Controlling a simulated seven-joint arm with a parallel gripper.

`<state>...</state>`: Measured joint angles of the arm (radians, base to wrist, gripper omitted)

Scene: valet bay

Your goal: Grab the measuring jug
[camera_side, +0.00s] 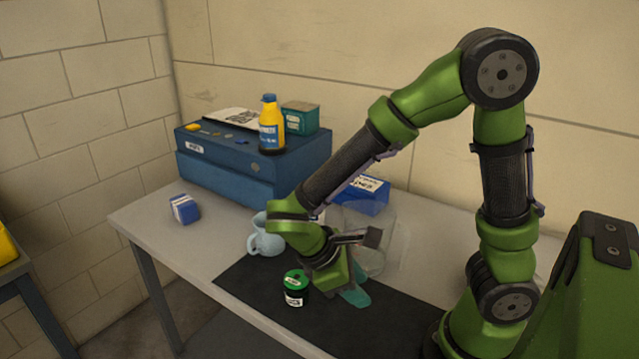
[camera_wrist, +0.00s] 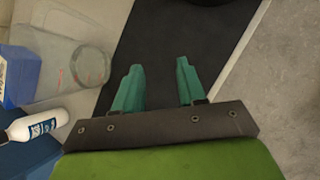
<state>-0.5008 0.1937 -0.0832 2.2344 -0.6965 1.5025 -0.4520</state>
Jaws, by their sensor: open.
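The pale blue jug (camera_side: 265,240) stands upright on the grey table in the side view, at the left edge of the dark mat. The jug does not show in the wrist view.
A blue case (camera_side: 225,165) carries a yellow bottle (camera_side: 271,128).

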